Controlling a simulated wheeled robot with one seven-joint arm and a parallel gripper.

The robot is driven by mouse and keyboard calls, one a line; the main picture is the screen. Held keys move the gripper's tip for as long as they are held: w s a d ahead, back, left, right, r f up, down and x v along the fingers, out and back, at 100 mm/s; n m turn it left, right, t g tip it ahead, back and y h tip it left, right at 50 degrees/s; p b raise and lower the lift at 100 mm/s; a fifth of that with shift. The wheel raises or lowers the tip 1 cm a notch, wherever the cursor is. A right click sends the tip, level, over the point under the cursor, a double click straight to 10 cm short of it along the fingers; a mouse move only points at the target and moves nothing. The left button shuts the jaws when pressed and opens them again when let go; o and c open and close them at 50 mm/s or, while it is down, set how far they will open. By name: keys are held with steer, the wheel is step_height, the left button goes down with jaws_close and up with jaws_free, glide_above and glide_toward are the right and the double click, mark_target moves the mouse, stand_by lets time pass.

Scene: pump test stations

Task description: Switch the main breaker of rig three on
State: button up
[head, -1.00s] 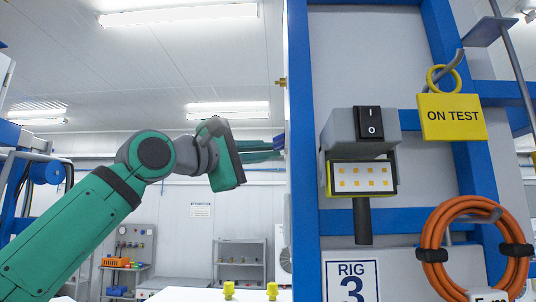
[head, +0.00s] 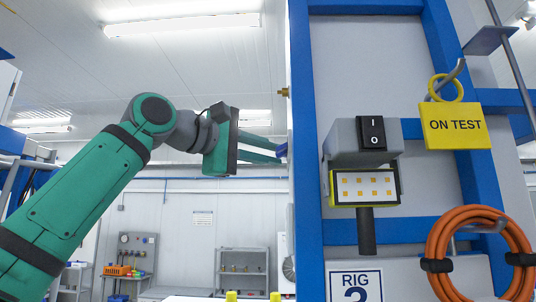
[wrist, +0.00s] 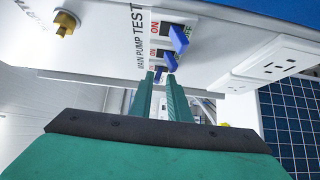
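Rig three shows in the head view by its RIG 3 sign (head: 356,284) and blue frame. Its breaker panel (wrist: 112,38) faces away from the head camera and shows only in the wrist view. There, a row labelled MAIN, PUMP, TEST has blue levers: the TEST lever (wrist: 179,39) and the PUMP lever (wrist: 164,62), with red ON marks beside them. The main breaker is mostly hidden at my fingertips. My gripper (wrist: 159,76) has its two green fingers apart with a narrow gap, tips close to the panel at the MAIN end. Contact cannot be told.
A lamp with a rocker switch (head: 372,133), a yellow ON TEST tag (head: 456,125) and an orange hose coil (head: 482,250) hang on the rig's front. A brass fitting (wrist: 66,22) and white sockets (wrist: 280,62) flank the breakers.

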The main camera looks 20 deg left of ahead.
steer(key=v, duration=1)
steer(key=shift+s+a, duration=0.15)
steer(key=shift+s, duration=0.25)
